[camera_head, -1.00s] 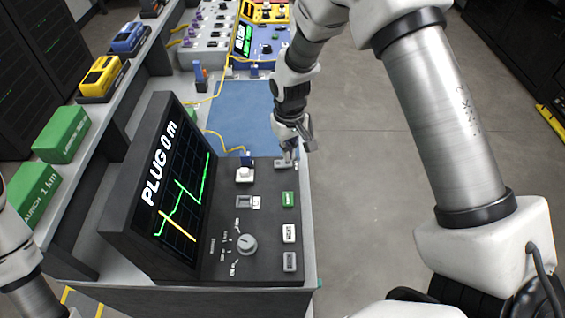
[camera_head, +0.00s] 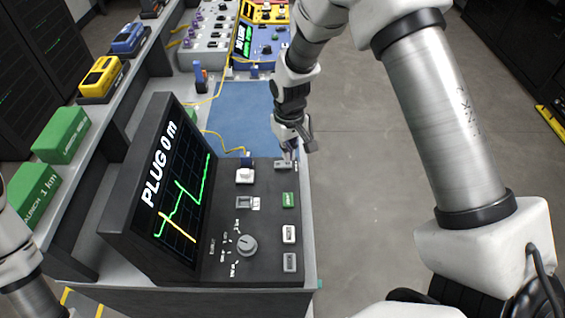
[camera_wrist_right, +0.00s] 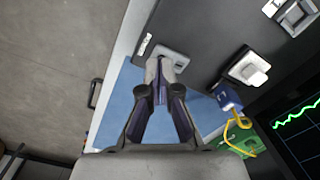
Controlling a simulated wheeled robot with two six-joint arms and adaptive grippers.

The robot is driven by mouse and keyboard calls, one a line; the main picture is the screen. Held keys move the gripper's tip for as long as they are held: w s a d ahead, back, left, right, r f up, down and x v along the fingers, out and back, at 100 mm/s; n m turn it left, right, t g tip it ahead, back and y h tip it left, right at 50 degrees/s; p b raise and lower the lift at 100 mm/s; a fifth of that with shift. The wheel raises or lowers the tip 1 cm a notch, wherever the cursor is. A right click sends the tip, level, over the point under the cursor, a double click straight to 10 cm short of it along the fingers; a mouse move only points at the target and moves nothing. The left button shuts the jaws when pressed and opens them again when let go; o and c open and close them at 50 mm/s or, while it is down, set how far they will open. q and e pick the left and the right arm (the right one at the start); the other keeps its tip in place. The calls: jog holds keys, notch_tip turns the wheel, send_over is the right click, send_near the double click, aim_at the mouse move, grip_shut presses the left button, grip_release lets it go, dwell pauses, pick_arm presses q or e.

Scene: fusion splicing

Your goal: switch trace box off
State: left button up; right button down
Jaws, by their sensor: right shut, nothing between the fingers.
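The trace box (camera_head: 215,262) is a dark console with a sloped screen (camera_head: 180,200). The screen is lit, showing "PLUG 0 m" and green and yellow traces. A small grey rocker switch (camera_head: 283,164) sits at the panel's far right corner. It also shows in the right wrist view (camera_wrist_right: 173,56), partly covered by my fingertips. My right gripper (camera_head: 289,154) is shut and empty, with its tips right at the switch; I cannot tell whether they touch it. In the wrist view its fingers (camera_wrist_right: 162,65) meet over the switch's near edge. My left gripper is out of view.
The panel also has a white button (camera_head: 245,176), a green button (camera_head: 288,200), and a knob (camera_head: 247,245). A blue plug (camera_wrist_right: 228,97) with a yellow cable is close beside the gripper. A blue mat (camera_head: 240,115) lies beyond the box.

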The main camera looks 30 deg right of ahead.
jog(key=shift+f+b, duration=0.55)
jog(key=shift+f, duration=0.7)
dwell(0.4)
notch_tip(320, 180, up, 7)
jog(key=p, duration=0.6)
jog(key=shift+r+p, duration=0.1)
jog(key=shift+p, duration=0.2)
